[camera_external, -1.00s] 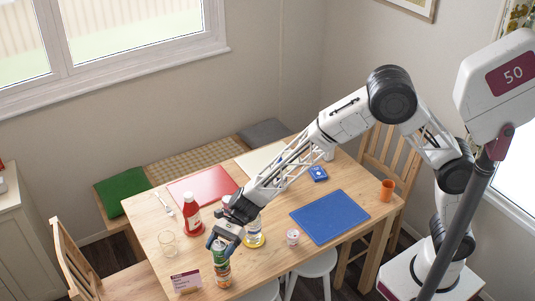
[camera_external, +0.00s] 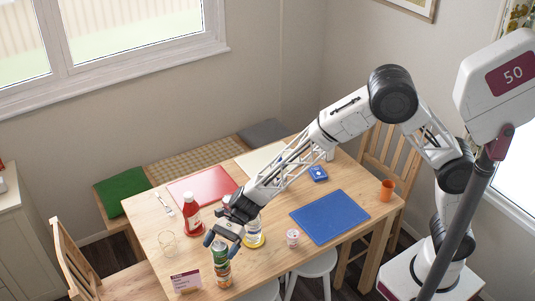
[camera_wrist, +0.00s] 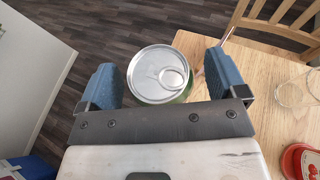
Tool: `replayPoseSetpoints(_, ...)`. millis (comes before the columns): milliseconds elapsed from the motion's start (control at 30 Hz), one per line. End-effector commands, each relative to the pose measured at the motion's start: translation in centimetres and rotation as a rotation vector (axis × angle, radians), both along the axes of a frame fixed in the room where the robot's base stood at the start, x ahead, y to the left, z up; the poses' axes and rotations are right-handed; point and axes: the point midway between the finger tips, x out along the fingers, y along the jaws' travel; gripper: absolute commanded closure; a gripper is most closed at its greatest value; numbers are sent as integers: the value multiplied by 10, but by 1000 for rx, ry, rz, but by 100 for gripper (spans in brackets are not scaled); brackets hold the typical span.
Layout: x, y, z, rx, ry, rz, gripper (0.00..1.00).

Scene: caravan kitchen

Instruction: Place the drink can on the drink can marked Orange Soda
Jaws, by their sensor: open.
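A green drink can (camera_external: 221,250) stands on top of an orange drink can (camera_external: 223,274) near the table's front left edge. The stack looks upright. In the wrist view the silver lid of the upper can (camera_wrist: 159,73) lies between my two blue fingertips, with a gap on both sides. My gripper (camera_external: 224,237) is open, at and just above the top of the upper can. The lower can is hidden in the wrist view. The lettering on the cans is too small to read.
A small sign (camera_external: 186,281) stands just left of the cans. A small white pot (camera_external: 293,237) and a blue mat (camera_external: 330,217) lie to the right.

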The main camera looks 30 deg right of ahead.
Motion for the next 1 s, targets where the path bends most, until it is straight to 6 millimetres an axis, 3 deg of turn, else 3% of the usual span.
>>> replayPoseSetpoints(700,42,-81,37,0,0,-2,10)
replayPoseSetpoints(1000,49,-96,44,0,0,-1,10)
